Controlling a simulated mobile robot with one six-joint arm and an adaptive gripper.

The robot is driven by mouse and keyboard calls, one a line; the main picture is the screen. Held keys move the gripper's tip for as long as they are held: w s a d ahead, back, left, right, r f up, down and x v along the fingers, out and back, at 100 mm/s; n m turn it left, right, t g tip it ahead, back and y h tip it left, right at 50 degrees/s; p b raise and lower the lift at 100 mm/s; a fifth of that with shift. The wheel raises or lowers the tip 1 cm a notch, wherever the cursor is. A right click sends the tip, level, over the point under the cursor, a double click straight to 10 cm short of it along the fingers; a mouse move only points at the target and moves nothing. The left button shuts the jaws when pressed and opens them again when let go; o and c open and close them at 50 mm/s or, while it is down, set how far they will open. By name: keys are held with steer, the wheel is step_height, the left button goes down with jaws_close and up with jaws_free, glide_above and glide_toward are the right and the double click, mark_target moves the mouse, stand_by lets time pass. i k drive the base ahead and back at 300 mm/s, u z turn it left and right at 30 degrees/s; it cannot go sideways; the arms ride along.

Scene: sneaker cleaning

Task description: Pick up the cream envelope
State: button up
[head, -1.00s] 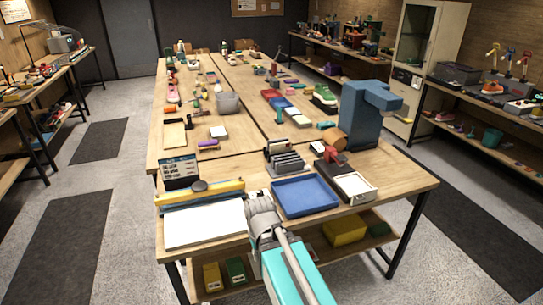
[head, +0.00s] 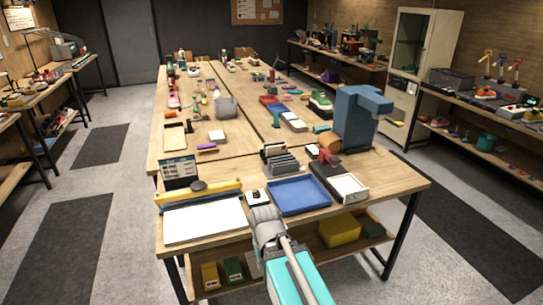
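I cannot pick out the cream envelope with certainty. A pale, partly hidden flat piece (head: 253,265) shows beside my arm at the lower shelf, too small to identify. A flat cream-coloured piece (head: 174,137) lies farther back on the table's left side. My arm rises from the bottom of the head view, and its grey end with my gripper (head: 262,215) is at the table's front edge, between the white pad and the blue tray. The fingers are hidden, so their opening and any contact cannot be seen.
A white pad (head: 203,221) with a yellow bar (head: 198,192) lies left of my gripper. A blue tray (head: 300,195) lies right, with a grey slotted rack (head: 281,164) behind it. A small white-and-black item (head: 257,197) sits just beyond my arm's end. A tall blue machine (head: 357,118) stands at right.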

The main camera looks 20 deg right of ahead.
mark_target(273, 150)
steer(key=z, duration=0.1)
steer(key=i, duration=0.95)
steer(key=u, duration=0.05)
